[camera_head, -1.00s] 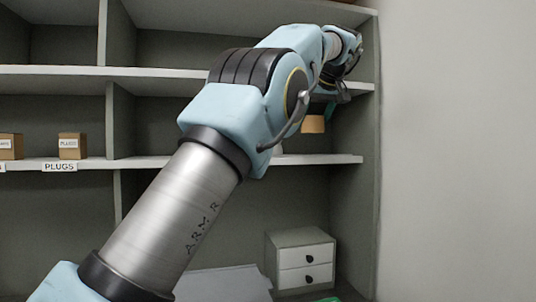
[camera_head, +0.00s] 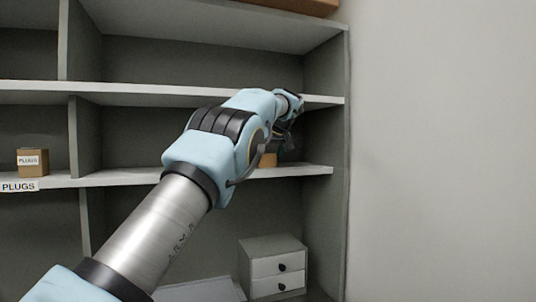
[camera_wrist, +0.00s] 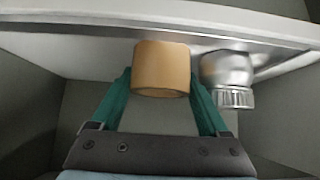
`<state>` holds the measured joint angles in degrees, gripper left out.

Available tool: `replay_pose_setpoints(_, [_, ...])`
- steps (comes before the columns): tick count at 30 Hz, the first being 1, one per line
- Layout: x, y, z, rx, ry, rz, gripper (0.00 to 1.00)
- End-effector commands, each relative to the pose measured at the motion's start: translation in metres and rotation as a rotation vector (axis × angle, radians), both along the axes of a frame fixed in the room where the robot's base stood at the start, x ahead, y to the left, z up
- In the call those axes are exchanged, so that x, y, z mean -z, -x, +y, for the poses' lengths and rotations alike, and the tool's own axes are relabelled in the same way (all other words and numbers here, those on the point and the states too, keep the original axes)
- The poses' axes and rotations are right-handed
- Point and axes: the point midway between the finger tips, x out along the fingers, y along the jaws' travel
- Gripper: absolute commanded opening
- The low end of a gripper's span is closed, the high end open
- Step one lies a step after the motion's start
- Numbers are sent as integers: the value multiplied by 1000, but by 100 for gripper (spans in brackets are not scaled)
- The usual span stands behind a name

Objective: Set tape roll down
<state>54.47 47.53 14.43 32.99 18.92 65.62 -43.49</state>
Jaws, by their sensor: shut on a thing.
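The tape roll (camera_wrist: 161,70) is a tan cylinder. In the wrist view it sits between the teal fingers of my gripper (camera_wrist: 162,88), which is shut on it. In the head view my gripper (camera_head: 285,143) reaches into the right bay of the shelf unit, partly hidden by my arm. There the tape roll (camera_head: 268,159) shows just above the middle shelf board (camera_head: 312,170). I cannot tell whether it touches the board.
A silvery metal object (camera_wrist: 230,78) stands close to the right of the tape roll in the wrist view. A PLUGS box (camera_head: 33,163) is on the left bay's shelf. A small white drawer unit (camera_head: 275,267) stands below. A wall closes the right side.

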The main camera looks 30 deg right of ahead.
Motion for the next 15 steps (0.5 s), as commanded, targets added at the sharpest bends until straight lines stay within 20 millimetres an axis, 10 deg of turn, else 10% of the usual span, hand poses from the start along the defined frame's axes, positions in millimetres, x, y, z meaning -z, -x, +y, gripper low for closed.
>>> replay_pose_setpoints(8, [3, -1, 0, 1, -1, 1, 0])
replay_pose_setpoints(9, [3, -1, 0, 1, -1, 1, 83])
replay_pose_setpoints(15, [3, -1, 0, 1, -1, 1, 100])
